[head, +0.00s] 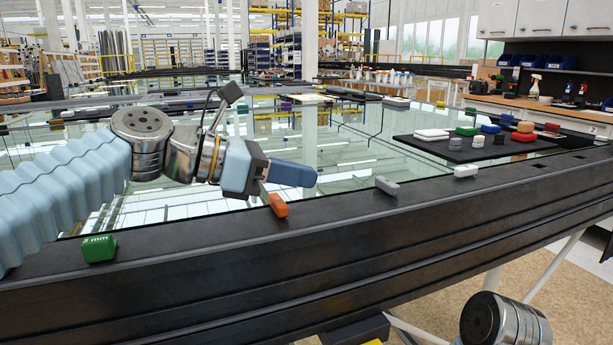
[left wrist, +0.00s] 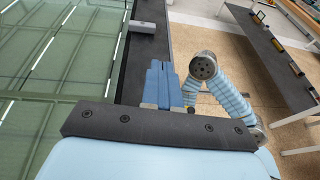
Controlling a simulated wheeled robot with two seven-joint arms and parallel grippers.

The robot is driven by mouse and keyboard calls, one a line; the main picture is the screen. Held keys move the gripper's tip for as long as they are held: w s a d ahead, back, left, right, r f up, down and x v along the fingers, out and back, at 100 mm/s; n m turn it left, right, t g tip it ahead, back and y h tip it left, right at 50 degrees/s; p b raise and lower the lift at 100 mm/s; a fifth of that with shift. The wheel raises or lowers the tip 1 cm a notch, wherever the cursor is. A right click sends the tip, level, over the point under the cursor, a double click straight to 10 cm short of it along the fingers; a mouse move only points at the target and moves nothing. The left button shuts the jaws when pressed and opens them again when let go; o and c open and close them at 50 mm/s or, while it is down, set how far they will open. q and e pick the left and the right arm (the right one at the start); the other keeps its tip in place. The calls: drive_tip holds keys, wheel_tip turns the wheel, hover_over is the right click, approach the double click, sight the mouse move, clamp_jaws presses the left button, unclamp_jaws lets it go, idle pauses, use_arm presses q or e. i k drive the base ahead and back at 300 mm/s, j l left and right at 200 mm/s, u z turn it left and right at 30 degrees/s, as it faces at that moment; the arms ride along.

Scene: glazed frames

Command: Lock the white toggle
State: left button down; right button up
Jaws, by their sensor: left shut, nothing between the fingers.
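The white toggle (head: 466,171) is a small block on top of the dark frame beam (head: 345,222), at the right in the head view. Its long side appears to run along the beam, beside the glass. My left gripper (head: 312,177) has blue fingers, shut and empty. It is over the beam, between the orange toggle (head: 278,205) and the grey toggle (head: 387,186), well left of the white toggle. In the left wrist view the shut fingers (left wrist: 160,66) point towards a grey block (left wrist: 142,27) on the beam. My right gripper is not visible.
A green "3 mm" block (head: 98,248) sits on the beam at the left. The large glass pane (head: 330,150) lies behind the beam. A dark mat (head: 470,148) with several coloured blocks lies on the glass behind the white toggle. A workbench (head: 545,105) stands at the back right.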

sight(469, 170)
drive_tip(key=k, duration=0.9)
